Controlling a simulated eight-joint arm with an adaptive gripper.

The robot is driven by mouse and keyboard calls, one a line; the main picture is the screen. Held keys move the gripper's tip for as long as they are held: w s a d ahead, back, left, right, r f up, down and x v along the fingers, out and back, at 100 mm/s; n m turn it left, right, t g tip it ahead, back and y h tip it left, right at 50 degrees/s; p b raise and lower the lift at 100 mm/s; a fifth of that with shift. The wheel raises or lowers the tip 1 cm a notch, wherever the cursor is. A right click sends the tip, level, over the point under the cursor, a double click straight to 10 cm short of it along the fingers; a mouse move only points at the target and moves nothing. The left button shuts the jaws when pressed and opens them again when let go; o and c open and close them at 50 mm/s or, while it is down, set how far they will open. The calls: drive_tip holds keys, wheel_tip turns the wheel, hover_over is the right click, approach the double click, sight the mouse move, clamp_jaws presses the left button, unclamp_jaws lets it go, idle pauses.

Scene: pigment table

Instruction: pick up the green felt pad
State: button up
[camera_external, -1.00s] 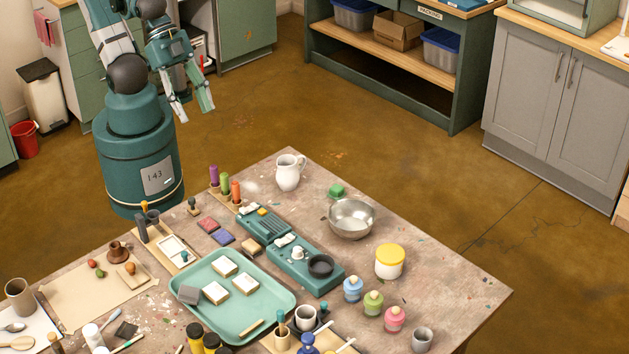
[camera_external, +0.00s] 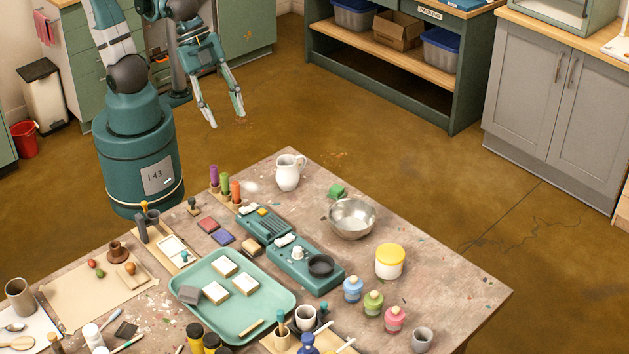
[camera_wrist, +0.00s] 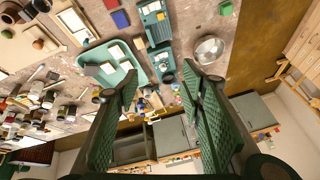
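A small green block-like thing, which looks like the green felt pad (camera_external: 337,190), lies on the far right part of the table just behind the metal bowl. In the wrist view the green pad (camera_wrist: 226,8) is at the top edge, right of centre. My gripper (camera_external: 227,119) is in the air beyond the table's far edge, up and to the left of the pad. Its two fingers are spread well apart, with nothing between them. They also show wide apart in the wrist view, where my gripper (camera_wrist: 159,84) points over the table from above.
The metal bowl (camera_external: 352,219) sits close in front of the pad. A white pitcher (camera_external: 289,172) stands to its left at the table's far corner. Coloured sticks (camera_external: 225,184) stand upright further left. A yellow-lidded jar (camera_external: 390,262) is nearer the front. The table around the pad's left is fairly clear.

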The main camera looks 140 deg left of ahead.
drive_tip(key=w+a+f+m+g, duration=0.1)
drive_tip(key=w+a+f+m, duration=0.2)
drive_tip(key=w+a, duration=0.25)
drive_tip(key=m+g, duration=0.4)
drive_tip(key=m, duration=0.5)
approach(336, 189)
drive_tip(key=shift+w+d+f+h, duration=0.15)
drive_tip(key=shift+w+f+h, duration=0.15)
drive_tip(key=shift+w+f, duration=0.05)
drive_tip(key=shift+a+f+m+g, duration=0.3)
drive_tip(key=shift+f+m, duration=0.1)
drive_tip(key=shift+f, duration=0.1)
drive_tip(key=shift+f, duration=1.3)
